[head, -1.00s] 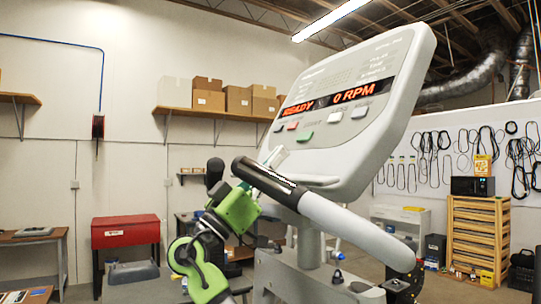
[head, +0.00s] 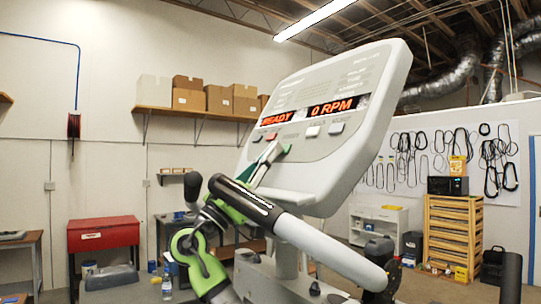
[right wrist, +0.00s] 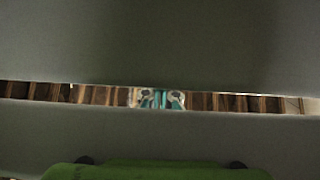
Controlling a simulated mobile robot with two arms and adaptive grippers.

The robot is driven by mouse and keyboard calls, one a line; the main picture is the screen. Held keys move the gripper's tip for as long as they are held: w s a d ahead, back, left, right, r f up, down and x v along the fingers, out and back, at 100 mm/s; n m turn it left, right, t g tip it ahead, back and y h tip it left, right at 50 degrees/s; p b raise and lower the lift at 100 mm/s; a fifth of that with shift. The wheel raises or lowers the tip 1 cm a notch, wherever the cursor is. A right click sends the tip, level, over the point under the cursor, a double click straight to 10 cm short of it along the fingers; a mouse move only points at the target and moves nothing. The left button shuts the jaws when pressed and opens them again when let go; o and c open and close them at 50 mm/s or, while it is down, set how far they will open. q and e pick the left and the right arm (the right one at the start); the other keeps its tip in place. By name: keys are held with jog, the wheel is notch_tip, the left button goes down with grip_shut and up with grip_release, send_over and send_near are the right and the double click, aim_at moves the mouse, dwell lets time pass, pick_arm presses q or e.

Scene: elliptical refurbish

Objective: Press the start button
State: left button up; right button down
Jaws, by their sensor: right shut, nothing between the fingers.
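A grey-white exercise machine console (head: 365,85) fills the middle of the head view, its display (head: 333,106) reading READY and 0 RPM. A row of buttons lies below the display, with a red button (head: 270,137) and a white button (head: 313,131) in sight. My right gripper (head: 276,150) is shut and empty, its tips at the button row just right of the red button. The tips mostly cover the green button (head: 287,148); I cannot tell whether they touch it. In the right wrist view, the teal fingertips (right wrist: 161,99) show in a narrow gap between grey surfaces. My left gripper is not in view.
The machine's handlebar (head: 315,243), with a black grip (head: 245,200), crosses in front of my right gripper. A red cabinet (head: 104,235) stands at left, a wooden drawer rack (head: 452,230) at right. Boxes (head: 188,95) sit on a wall shelf.

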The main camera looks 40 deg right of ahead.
jog(key=shift+d+f+b, duration=0.4)
jog(key=shift+f+b, duration=0.15)
jog(key=shift+b, duration=0.8)
jog(key=shift+r, duration=0.15)
jog(key=shift+s, duration=0.1)
jog(key=v, duration=0.8)
jog(key=shift+a, duration=0.1)
